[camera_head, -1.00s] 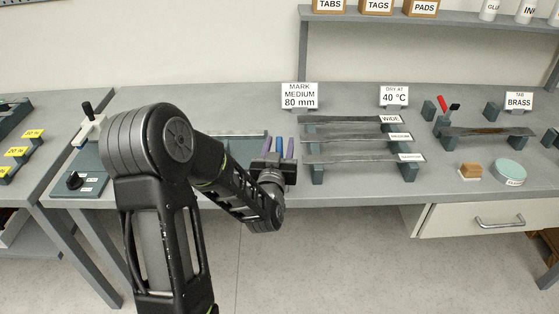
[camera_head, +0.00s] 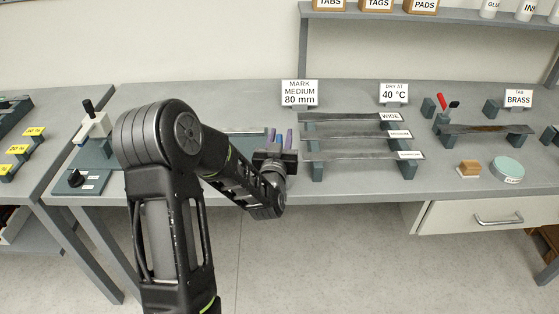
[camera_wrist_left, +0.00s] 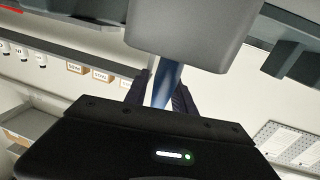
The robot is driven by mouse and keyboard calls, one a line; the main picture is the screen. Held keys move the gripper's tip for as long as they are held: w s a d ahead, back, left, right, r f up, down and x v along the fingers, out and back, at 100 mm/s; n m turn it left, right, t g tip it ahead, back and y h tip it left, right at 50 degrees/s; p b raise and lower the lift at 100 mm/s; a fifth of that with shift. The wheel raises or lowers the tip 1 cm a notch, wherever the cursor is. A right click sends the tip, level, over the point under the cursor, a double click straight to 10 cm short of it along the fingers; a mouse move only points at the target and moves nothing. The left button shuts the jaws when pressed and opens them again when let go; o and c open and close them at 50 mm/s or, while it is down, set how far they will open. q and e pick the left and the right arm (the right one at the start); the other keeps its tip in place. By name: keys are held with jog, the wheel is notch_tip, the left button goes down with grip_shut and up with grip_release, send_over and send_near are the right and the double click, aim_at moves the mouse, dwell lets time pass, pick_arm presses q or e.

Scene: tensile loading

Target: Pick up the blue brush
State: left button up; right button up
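The blue brush (camera_head: 279,141) shows as a short blue upright piece between the two dark purple fingers of my left gripper (camera_head: 280,139), over the front part of the bench. In the left wrist view the blue handle (camera_wrist_left: 165,86) runs between the fingers, which lie close along both its sides. The left gripper looks shut on it. A large grey block (camera_wrist_left: 190,35) hides the handle's upper part in that view. The lower part is hidden behind my gripper in the head view. My right gripper is in neither view.
On the bench (camera_head: 350,185), a rack with several grey strips (camera_head: 355,137) stands right of my gripper. Further right are a red-handled tool (camera_head: 441,102), a tan block (camera_head: 468,168) and a round green tin (camera_head: 508,168). A lever fixture (camera_head: 93,125) stands left of my arm.

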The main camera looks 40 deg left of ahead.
pick_arm(q)
grip_shut()
jog(key=shift+r, duration=0.15)
dwell(0.4)
notch_tip(320, 180, up, 6)
jog(key=w+a+b, duration=0.1)
jog(key=w+a, duration=0.1)
jog(key=b+v, duration=1)
jog(key=v, duration=0.3)
jog(key=shift+s+d+b, duration=0.2)
jog(key=shift+d+b, duration=0.15)
jog(key=shift+b, duration=0.05)
dwell(0.4)
